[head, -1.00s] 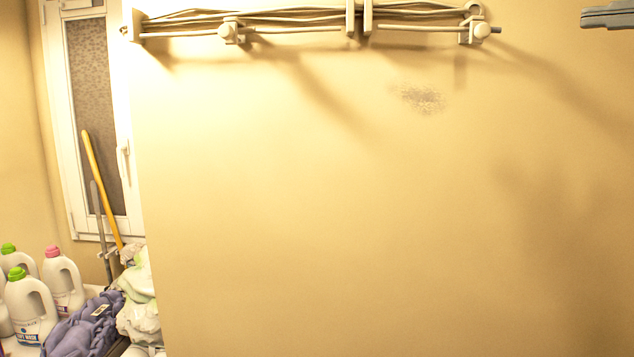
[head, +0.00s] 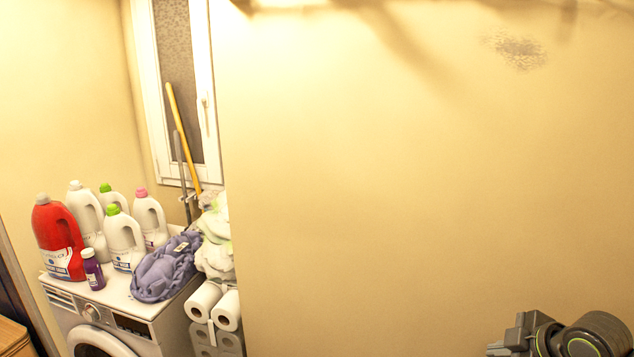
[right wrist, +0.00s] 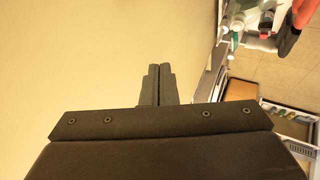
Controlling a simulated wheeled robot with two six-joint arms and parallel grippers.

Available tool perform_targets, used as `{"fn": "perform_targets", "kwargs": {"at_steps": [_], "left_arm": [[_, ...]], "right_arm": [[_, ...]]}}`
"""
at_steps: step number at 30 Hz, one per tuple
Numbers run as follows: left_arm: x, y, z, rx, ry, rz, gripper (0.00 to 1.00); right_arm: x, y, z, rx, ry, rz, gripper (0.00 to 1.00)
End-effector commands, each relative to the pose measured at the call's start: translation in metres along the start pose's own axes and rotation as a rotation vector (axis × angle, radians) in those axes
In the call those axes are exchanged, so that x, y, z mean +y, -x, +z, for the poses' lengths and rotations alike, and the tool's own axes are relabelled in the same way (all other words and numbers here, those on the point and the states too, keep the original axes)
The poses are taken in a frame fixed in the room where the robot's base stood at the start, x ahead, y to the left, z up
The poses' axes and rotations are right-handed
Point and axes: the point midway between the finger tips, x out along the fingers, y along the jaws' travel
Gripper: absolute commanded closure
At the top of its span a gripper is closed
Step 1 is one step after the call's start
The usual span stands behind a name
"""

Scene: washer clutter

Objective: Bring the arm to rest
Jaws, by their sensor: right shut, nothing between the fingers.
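My right gripper (right wrist: 158,84) is shut and empty in the right wrist view, its two dark fingers side by side in front of the pale wall. In the head view, part of my right arm and gripper (head: 500,345) shows at the bottom right corner, in front of the bare wall and well apart from the washer. The fingertips are small there. My left gripper is in neither view.
A white washing machine (head: 118,308) stands at the left, with a red bottle (head: 58,240), several white bottles and a purple cloth (head: 165,270) on top. Paper rolls (head: 227,310) stand beside it.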

Motion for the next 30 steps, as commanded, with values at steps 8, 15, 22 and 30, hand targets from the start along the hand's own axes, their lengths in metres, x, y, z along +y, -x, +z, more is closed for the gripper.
{"fn": "perform_targets", "kwargs": {"at_steps": [8,15,22,30], "left_arm": [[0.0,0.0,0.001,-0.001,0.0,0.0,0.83],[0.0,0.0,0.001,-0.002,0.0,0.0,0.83],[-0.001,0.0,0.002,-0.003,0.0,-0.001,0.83],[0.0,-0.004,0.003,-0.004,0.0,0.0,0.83]], "right_arm": [[-0.153,-0.031,0.051,-0.163,-0.399,-0.035,1.0],[-0.25,-0.007,0.083,-0.33,-0.758,0.025,1.0],[-0.305,0.026,0.102,-0.469,-1.008,0.107,1.0],[-0.333,0.005,0.13,-0.545,-1.107,0.139,1.0]]}}
